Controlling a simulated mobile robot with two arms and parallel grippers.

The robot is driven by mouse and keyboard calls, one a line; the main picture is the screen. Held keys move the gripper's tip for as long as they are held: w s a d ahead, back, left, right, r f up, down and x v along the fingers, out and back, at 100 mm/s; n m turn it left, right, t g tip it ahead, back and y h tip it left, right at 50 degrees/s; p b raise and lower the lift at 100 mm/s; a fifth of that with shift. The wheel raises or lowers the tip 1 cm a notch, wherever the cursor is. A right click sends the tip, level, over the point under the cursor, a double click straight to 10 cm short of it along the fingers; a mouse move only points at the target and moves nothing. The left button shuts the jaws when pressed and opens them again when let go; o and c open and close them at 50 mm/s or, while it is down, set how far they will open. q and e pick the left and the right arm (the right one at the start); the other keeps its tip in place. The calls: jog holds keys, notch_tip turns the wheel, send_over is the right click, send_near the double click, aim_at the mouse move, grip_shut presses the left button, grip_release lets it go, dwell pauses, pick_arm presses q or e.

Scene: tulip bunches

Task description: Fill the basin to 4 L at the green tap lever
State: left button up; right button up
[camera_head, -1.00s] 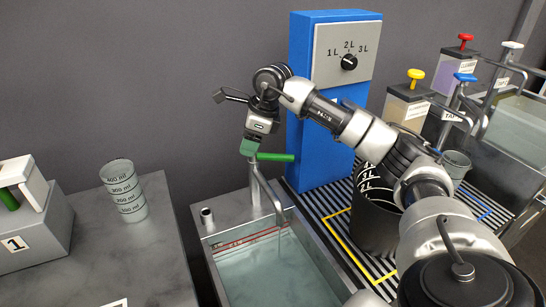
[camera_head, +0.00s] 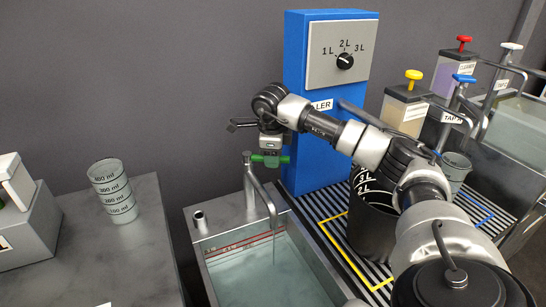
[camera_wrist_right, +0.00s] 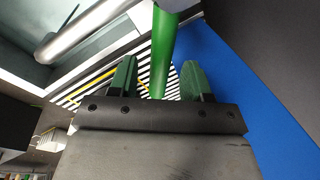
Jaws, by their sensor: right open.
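The green tap lever (camera_wrist_right: 162,55) runs between the two open green fingers of my right gripper (camera_wrist_right: 158,80) in the right wrist view. A gap shows beside each finger. In the head view my right gripper (camera_head: 270,160) is at the lever, above the grey tap (camera_head: 250,185), and partly hides it. The basin (camera_head: 325,262) below holds pale, clear water (camera_head: 265,280). A red line with small marks runs along its back wall, above the water; the marks are too small to read. A faint thin line hangs under the spout, perhaps a water stream. My left gripper is out of view.
A blue filler box (camera_head: 325,140) with a black dial stands close behind the gripper. A black bucket (camera_head: 373,228) stands on the striped grate right of the basin. A measuring cup (camera_head: 113,190) is on the left counter. Pump bottles (camera_head: 405,108) and another tap are at right.

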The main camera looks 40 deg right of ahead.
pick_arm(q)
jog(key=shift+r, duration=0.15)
pick_arm(e)
jog(key=shift+f, duration=0.3)
grip_shut()
jog(key=shift+w+d, duration=0.1)
